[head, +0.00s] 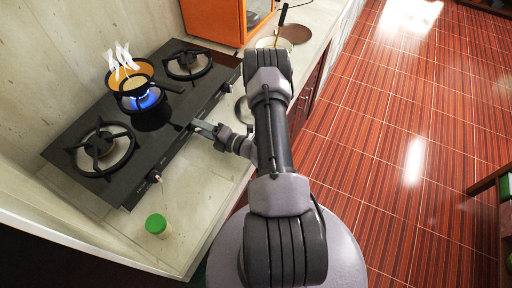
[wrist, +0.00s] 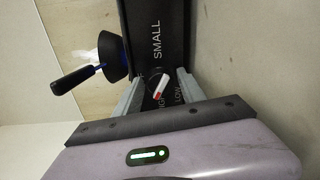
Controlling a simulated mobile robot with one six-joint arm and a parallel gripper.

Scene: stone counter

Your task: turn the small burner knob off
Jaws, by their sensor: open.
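The small burner knob (wrist: 159,86) shows in the wrist view, on the dark panel marked SMALL. It is a white bar with a red end, and the red end lies near the partly hidden HIGH label. My gripper (wrist: 158,84) is open, with one finger on either side of the knob. I cannot tell whether either finger touches it. In the head view my gripper (head: 207,129) is at the front edge of the black stove (head: 172,137) and the knob is hidden there. A blue flame (head: 149,98) burns under a steaming pan (head: 131,77).
The pan's black handle (head: 168,86) points right over the stove. Another knob (head: 156,177) is near the stove's left front corner. A green-lidded jar (head: 157,225) stands on the counter in front. An orange appliance (head: 215,20) and a pot (head: 270,43) are at the back right.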

